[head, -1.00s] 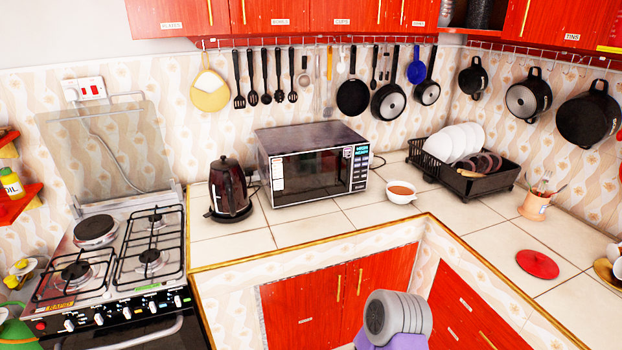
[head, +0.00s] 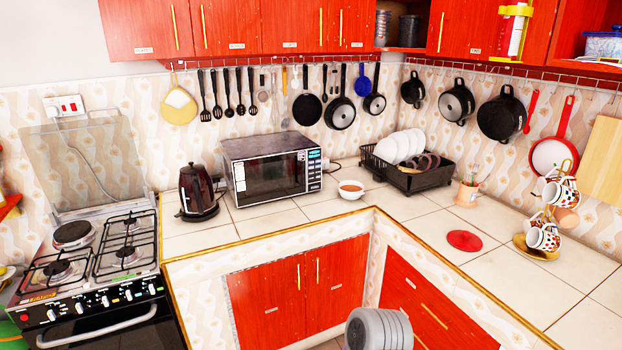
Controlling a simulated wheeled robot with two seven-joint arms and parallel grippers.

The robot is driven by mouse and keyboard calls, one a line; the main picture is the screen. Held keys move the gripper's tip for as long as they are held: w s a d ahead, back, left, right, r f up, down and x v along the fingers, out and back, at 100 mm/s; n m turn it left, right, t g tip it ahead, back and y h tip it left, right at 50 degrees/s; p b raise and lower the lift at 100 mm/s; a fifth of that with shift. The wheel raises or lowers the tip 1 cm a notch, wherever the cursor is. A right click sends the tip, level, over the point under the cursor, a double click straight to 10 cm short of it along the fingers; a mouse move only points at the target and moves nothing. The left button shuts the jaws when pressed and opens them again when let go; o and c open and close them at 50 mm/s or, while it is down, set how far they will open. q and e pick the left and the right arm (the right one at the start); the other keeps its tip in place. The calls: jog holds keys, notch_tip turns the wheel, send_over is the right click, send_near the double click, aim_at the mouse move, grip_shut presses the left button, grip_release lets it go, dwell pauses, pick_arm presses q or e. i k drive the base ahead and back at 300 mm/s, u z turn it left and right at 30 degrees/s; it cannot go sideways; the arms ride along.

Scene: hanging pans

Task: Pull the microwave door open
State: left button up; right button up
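The microwave (head: 270,170) stands on the tiled counter against the back wall, a dark box with a silver-edged front. Its door (head: 268,178) has a dark window and looks shut. A control panel (head: 314,170) with blue-lit keys is at the right end of its front. No gripper shows in the head view. A grey rounded part of my own body (head: 378,328) shows at the bottom edge, well below and in front of the counter.
A dark kettle (head: 197,192) stands left of the microwave and a white bowl (head: 351,190) to its right. A dish rack (head: 410,172) is further right. The gas stove (head: 95,258) is at the left. Counter tiles before the microwave are clear.

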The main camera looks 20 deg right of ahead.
aim_at(298, 157)
jog(key=z, duration=0.75)
jog(key=i, duration=0.6)
jog(key=z, duration=0.9)
jog(key=i, duration=0.85)
jog(key=u, duration=0.8)
jog(key=i, duration=0.7)
jog(key=u, duration=0.8)
